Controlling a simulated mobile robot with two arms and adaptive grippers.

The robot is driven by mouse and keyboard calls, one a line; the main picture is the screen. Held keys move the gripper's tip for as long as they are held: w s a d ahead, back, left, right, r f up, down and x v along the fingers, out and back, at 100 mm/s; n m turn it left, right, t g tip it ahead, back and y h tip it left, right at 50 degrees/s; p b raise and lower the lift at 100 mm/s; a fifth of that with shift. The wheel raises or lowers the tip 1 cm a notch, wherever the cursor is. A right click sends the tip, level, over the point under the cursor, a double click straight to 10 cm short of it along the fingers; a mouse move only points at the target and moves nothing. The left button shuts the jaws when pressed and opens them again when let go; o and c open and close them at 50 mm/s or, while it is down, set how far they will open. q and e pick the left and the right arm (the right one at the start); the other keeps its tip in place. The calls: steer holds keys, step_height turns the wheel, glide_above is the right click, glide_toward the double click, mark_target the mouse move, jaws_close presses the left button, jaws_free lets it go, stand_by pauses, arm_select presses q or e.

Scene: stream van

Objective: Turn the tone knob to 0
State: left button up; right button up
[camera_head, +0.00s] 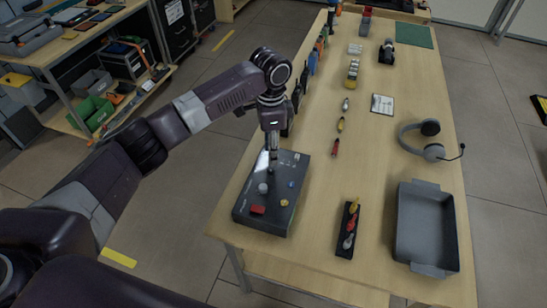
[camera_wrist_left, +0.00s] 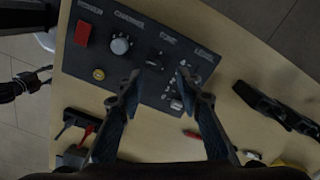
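A dark control box (camera_head: 245,203) lies on the near left of the wooden table. In the left wrist view its panel (camera_wrist_left: 140,22) carries the labels POWER, CHANNEL, TONE and LEVEL. The small dark tone knob (camera_wrist_left: 154,63) sits below the TONE label. My left gripper (camera_wrist_left: 158,74) points down at the panel with its fingers apart. The knob shows between the fingertips, a little above their line in the picture; I cannot tell whether they touch it. The knob's pointer is too dark to read. In the head view the left gripper (camera_head: 272,164) is over the box. My right gripper is not in view.
Beside the tone knob are a red power switch (camera_wrist_left: 83,33), a grey channel knob (camera_wrist_left: 120,44) and a yellow button (camera_wrist_left: 98,74). A grey tray (camera_head: 448,225), a headset (camera_head: 430,140) and a black holder with coloured plugs (camera_head: 341,244) lie to the right.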

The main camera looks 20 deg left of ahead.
mark_target(271, 168)
arm_select(q)
steer(key=f, duration=0.3)
steer(key=s+f+p, duration=0.1)
steer(key=f, duration=0.1)
steer(key=shift+w+f, duration=0.15)
steer(key=shift+f, duration=0.45)
steer(key=c, duration=0.8)
jaws_close()
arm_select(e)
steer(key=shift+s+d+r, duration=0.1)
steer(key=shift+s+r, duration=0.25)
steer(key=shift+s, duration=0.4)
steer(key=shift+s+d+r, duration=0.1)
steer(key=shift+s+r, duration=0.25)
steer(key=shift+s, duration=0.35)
